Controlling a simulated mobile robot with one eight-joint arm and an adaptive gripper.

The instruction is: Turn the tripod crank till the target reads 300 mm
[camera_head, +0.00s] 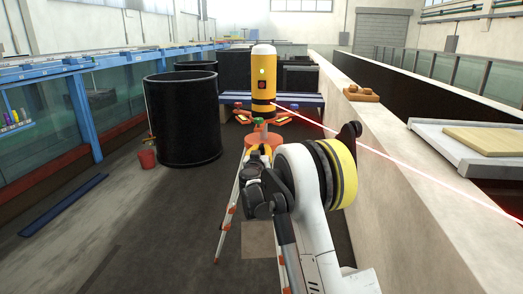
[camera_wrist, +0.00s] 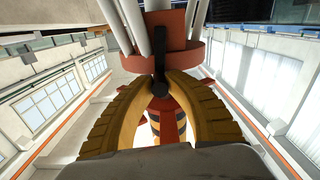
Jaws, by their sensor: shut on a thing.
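The tripod (camera_head: 229,216) stands on the floor ahead, with an orange head and pale, orange-footed legs. A yellow cylindrical instrument (camera_head: 263,72) with black bands and a white cap appears above the head; a red beam runs from near it to the lower right. My gripper (camera_head: 258,160) is at the tripod head, partly hidden by my arm. In the wrist view, the yellow ribbed fingers of my gripper (camera_wrist: 160,84) close around the knob end of the black crank (camera_wrist: 159,60), below the orange-red tripod head (camera_wrist: 128,58). I cannot make out a target reading.
The glass flume (camera_head: 60,115) runs along the left side. A pale wall (camera_head: 400,155) bounds the right. A blue bar (camera_head: 63,205) lies on the otherwise clear left floor.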

